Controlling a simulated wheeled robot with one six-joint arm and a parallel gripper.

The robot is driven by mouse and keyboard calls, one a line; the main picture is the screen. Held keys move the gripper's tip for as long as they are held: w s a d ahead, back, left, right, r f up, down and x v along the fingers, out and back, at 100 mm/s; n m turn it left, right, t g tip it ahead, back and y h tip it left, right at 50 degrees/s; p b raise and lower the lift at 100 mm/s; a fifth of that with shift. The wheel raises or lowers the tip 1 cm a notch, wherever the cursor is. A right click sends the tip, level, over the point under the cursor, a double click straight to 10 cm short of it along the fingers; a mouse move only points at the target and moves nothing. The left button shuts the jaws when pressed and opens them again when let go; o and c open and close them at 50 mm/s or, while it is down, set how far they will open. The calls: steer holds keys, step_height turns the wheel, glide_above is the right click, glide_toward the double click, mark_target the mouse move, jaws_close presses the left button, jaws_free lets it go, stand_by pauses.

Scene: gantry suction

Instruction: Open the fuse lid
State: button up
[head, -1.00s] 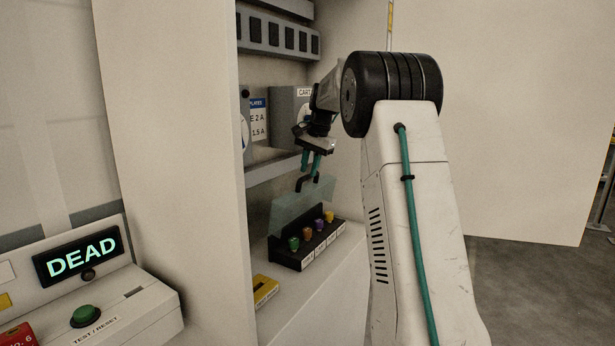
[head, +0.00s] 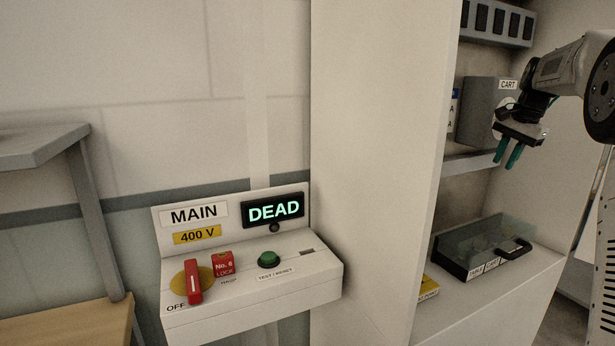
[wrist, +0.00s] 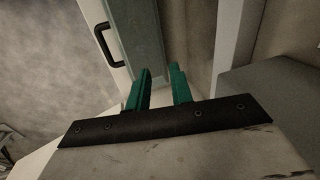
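The fuse lid (head: 490,232) is a clear pane over the dark fuse box on the cabinet's lower shelf at the right of the head view. It looks lowered, lying roughly flat. Its black handle (head: 515,248) is at the right front; the handle also shows at the top of the wrist view (wrist: 108,45). The coloured fuses cannot be made out under the pane. My gripper (head: 512,160) hangs above the lid, clear of the handle. Its two teal fingers are apart with nothing between them, as the wrist view (wrist: 160,88) also shows.
A console (head: 250,290) at the left has a DEAD display (head: 273,210), a green button (head: 269,259) and a red switch (head: 193,281). A white cabinet wall (head: 380,170) stands between it and the shelf. A grey CART box (head: 485,110) is behind my gripper.

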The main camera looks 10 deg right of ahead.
steer(key=s+a+f+n, duration=0.4)
steer(key=s+a, duration=0.7)
steer(key=s, duration=0.2)
steer(key=s+a+f+n+g, duration=0.1)
steer(key=s+a+f+n, duration=0.3)
steer(key=s+a, duration=0.7)
steer(key=s+a+f+n, duration=0.4)
steer(key=s+a, duration=0.8)
steer(key=s, duration=0.3)
steer(key=shift+s+n+g+h, duration=0.3)
steer(key=shift+s+n+h, duration=0.1)
steer(key=shift+n, duration=0.4)
steer(key=shift+a+r, duration=0.35)
steer(key=shift+a, duration=0.05)
jaws_close()
